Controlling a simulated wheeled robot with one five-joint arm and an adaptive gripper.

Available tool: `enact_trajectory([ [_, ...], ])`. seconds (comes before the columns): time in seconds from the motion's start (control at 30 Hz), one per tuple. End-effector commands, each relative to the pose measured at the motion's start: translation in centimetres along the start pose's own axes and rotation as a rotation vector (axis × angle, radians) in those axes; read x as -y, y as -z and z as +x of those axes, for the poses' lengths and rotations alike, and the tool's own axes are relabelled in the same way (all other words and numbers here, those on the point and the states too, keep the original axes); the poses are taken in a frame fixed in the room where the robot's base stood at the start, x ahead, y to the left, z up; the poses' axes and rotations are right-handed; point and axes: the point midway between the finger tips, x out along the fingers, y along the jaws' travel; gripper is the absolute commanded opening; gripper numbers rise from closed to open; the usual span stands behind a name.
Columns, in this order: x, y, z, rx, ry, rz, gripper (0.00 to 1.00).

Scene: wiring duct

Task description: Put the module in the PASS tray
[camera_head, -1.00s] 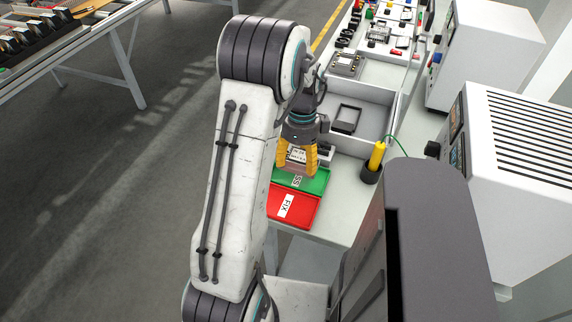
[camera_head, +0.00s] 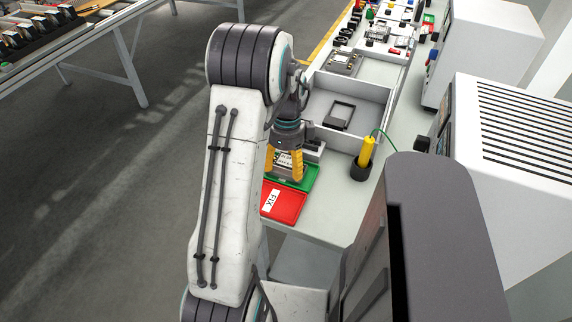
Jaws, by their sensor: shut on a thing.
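The module (camera_head: 285,161), a small grey block with a pale printed face, is between the yellow fingers of my gripper (camera_head: 285,167). My gripper is shut on it and points down. The module is over the green tray (camera_head: 311,176) and hides most of its inside and its label. I cannot tell whether the module touches the tray floor. The red tray (camera_head: 291,206), labelled FIX, lies in front of the green one and looks empty.
A yellow-handled tool (camera_head: 366,152) stands in a dark holder right of the trays. Behind is a grey bin with a dark frame (camera_head: 339,115) in it. White cabinets (camera_head: 515,130) border the right side. Bare bench (camera_head: 335,210) shows right of the red tray.

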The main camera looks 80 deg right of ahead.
Motion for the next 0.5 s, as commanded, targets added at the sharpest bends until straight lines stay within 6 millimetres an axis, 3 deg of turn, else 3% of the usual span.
enact_trajectory([
  [0.3,0.00,0.01,0.11,0.000,0.000,0.000,0.93],
  [0.5,0.05,0.01,0.09,0.000,0.001,0.000,0.93],
])
